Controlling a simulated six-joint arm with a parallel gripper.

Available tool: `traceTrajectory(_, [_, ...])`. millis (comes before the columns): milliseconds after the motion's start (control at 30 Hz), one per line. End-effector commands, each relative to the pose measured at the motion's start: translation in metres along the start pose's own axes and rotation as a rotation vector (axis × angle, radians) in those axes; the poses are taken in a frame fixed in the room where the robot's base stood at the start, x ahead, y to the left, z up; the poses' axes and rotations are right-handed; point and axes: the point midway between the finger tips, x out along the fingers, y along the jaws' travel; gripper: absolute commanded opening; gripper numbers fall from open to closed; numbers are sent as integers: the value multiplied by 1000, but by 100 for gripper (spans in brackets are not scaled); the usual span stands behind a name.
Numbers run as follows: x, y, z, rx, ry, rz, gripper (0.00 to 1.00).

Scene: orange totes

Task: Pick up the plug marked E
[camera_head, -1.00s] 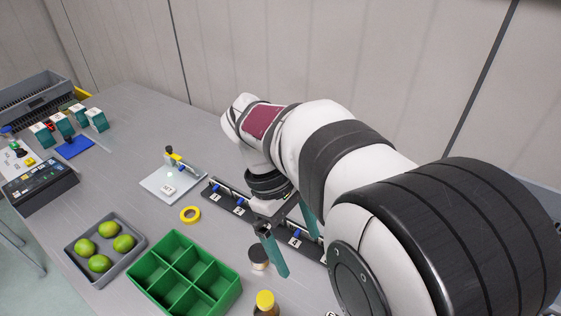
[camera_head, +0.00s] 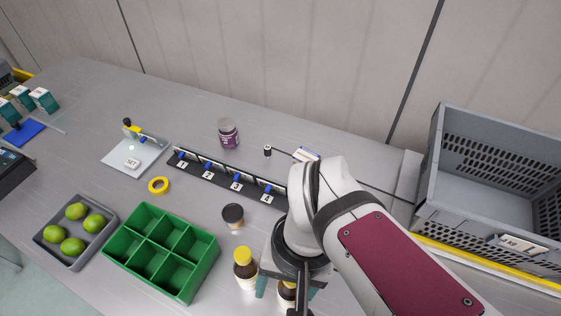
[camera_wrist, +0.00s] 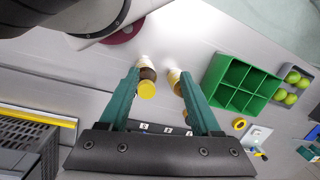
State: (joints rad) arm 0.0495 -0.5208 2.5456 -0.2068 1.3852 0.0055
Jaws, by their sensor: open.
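A black strip (camera_head: 228,180) with several blue-topped pieces and white numbered tags lies mid-table. It also shows in the wrist view (camera_wrist: 160,129), where its tag letters are too small to read surely. I cannot make out which piece is the plug marked E. A black cylinder (camera_head: 268,151) and a white tag (camera_head: 305,155) with a dark cable lie behind the strip. My gripper (camera_head: 290,285) is open, in front of the strip, near the brown bottles. In the wrist view its teal fingers (camera_wrist: 160,75) are apart, with bottle tops showing between them.
A yellow-capped bottle (camera_head: 245,268) and another bottle (camera_head: 287,294) stand near my gripper. A dark-lidded jar (camera_head: 233,215), a green divided tray (camera_head: 160,250) and a purple jar (camera_head: 228,133) stand around. A large grey crate (camera_head: 430,190) is at right.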

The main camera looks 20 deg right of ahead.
Motion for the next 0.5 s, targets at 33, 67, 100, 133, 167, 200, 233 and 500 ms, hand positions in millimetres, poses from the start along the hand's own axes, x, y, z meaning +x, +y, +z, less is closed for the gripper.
traceTrajectory(33, [1, 3, -9, 76, -41, -4, 65])
traceTrajectory(67, [2, 5, -17, 140, -76, -13, 65])
traceTrajectory(100, [4, 10, -30, 246, -132, -34, 65])
traceTrajectory(133, [6, 16, -42, 336, -181, -59, 65])
traceTrajectory(167, [9, 23, -55, 431, -230, -92, 65])
traceTrajectory(200, [14, 36, -72, 560, -294, -146, 65])
traceTrajectory(233, [19, 48, -85, 656, -342, -195, 65])
traceTrajectory(500, [84, 172, -134, 1313, -583, -729, 65])
